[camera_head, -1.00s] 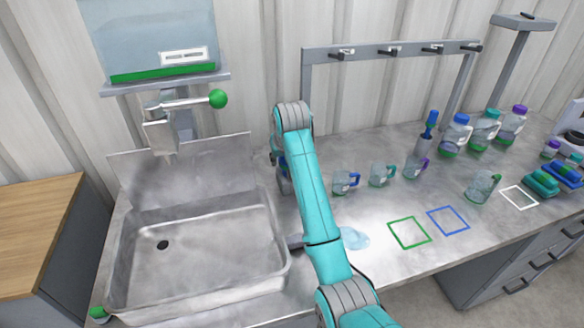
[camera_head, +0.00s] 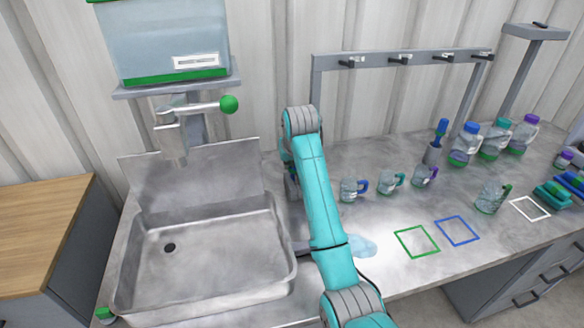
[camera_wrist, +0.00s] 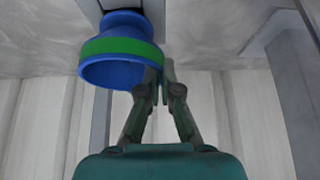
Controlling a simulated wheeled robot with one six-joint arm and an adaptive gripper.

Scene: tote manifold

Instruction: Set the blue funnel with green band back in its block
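The blue funnel with green band (camera_wrist: 118,50) shows large in the wrist view, its wide mouth toward the bottom of the picture. My gripper (camera_wrist: 161,76) is at the right side of its rim. The fingertips are close together, with the left one across the mouth and the right one outside, so they look shut on the rim. A grey shape (camera_wrist: 122,6) lies behind the funnel's narrow end; I cannot tell whether it is the block or whether they touch. In the head view my arm hides the funnel and my gripper.
A steel sink (camera_head: 205,262) lies left of my arm, under a tank (camera_head: 165,45) with a green-knobbed tap. Mugs (camera_head: 349,190), bottles (camera_head: 465,145) and a hook rack (camera_head: 330,62) stand to the right. A puddle (camera_head: 361,246) lies beside my arm, near green and blue outlined squares.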

